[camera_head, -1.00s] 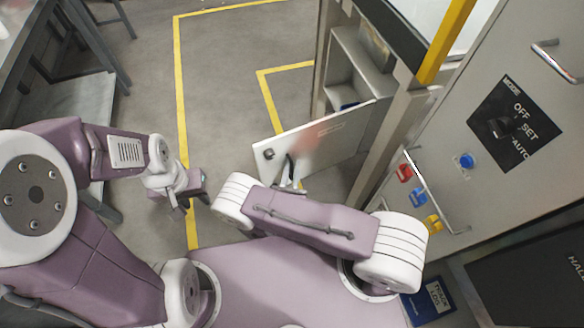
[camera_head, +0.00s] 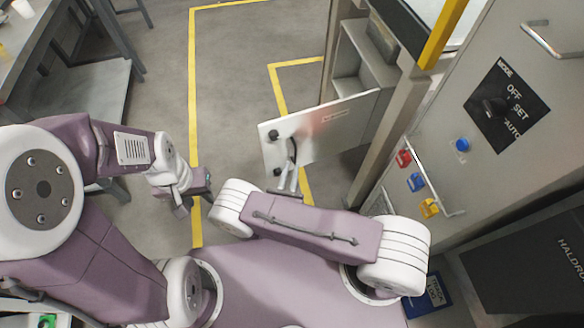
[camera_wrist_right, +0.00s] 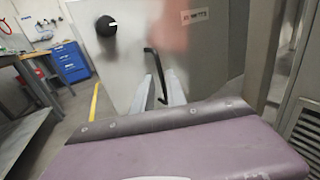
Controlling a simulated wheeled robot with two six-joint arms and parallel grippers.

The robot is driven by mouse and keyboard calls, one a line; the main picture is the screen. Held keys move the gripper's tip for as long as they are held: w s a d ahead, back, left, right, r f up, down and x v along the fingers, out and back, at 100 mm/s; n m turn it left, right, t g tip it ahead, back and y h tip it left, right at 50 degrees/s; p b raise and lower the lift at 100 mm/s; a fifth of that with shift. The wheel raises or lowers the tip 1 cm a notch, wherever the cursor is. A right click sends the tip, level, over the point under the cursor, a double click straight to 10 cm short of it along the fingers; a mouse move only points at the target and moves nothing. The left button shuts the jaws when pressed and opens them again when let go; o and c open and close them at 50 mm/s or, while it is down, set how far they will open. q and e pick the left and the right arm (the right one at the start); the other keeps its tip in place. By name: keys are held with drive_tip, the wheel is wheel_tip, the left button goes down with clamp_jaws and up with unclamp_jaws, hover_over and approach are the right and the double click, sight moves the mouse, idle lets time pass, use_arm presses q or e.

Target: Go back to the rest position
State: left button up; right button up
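My left gripper (camera_head: 194,203) hangs over the floor at left centre in the head view, its fingers apart and empty. My right gripper (camera_head: 289,181) is in front of the open cabinet door (camera_head: 335,128). Its two grey fingers (camera_wrist_right: 158,90) stand apart in the right wrist view. The door's black handle (camera_wrist_right: 151,62) shows at and between the fingers; I cannot tell whether they touch it. The handle also shows in the head view (camera_head: 291,150). A round black knob (camera_wrist_right: 106,26) is on the door left of the handle.
The cabinet's grey shelves (camera_head: 372,60) are behind the door. A control panel with a mode switch (camera_head: 492,106) and red, blue and yellow tags (camera_head: 416,182) is on the right. A workbench (camera_head: 85,92) is at left. Grey floor (camera_head: 235,70) with yellow lines is clear between.

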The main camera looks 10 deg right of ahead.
drive_tip(key=s+d+r+m+g+h, duration=0.3)
drive_tip(key=d+r+m+g+h, duration=0.1)
drive_tip(key=d+m+g, duration=0.25)
drive_tip(key=s+d+r+m+g+h, duration=0.3)
drive_tip(key=d+m+g, duration=0.3)
drive_tip(key=d+m, duration=0.15)
drive_tip(key=s+r+m+g+y, duration=0.2)
drive_tip(key=s+m+g+y, duration=0.55)
drive_tip(key=s+m, duration=0.2)
drive_tip(key=w+a+r+m+t+y+p, duration=0.1)
drive_tip(key=w+r+m+t+y+p, duration=0.1)
drive_tip(key=r+p, duration=0.6)
drive_tip(key=w+a+r+m+t+y+p, duration=0.2)
drive_tip(key=r+m+y+p, duration=0.2)
drive_tip(key=r+p, duration=0.5)
wheel_tip(320, 180, up, 4)
drive_tip(key=shift+r+m, duration=0.2)
drive_tip(key=shift+m, duration=1.05)
